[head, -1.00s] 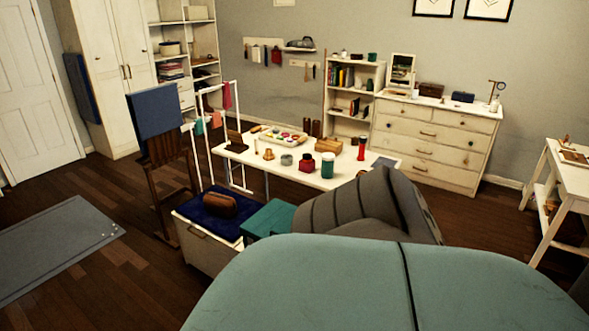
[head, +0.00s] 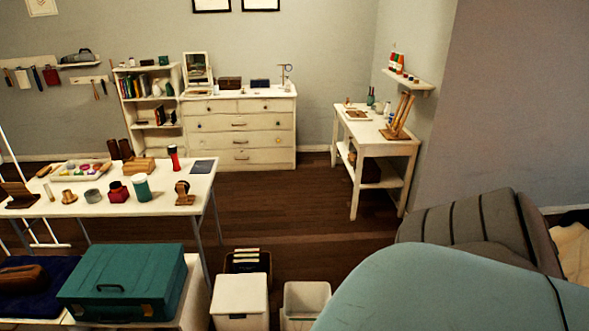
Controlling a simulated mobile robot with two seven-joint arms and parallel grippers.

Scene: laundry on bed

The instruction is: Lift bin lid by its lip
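A white bin (head: 239,319) stands on the floor at the lower middle of the head view. Its flat white lid (head: 240,291) lies on top and looks closed. A dark mark shows at the front, just below the lid's edge; the lip itself is too small to make out. The bin's lower part is cut off by the picture's bottom edge. Neither of my grippers shows in the view, so I see nothing touching the lid.
An open white bin (head: 307,294) stands just right of it, and a dark crate (head: 265,264) behind. A teal case (head: 122,279) lies to the left. The white table (head: 105,206) is behind that. Large teal and grey rounded shapes block the lower right. Floor beyond the bins is clear.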

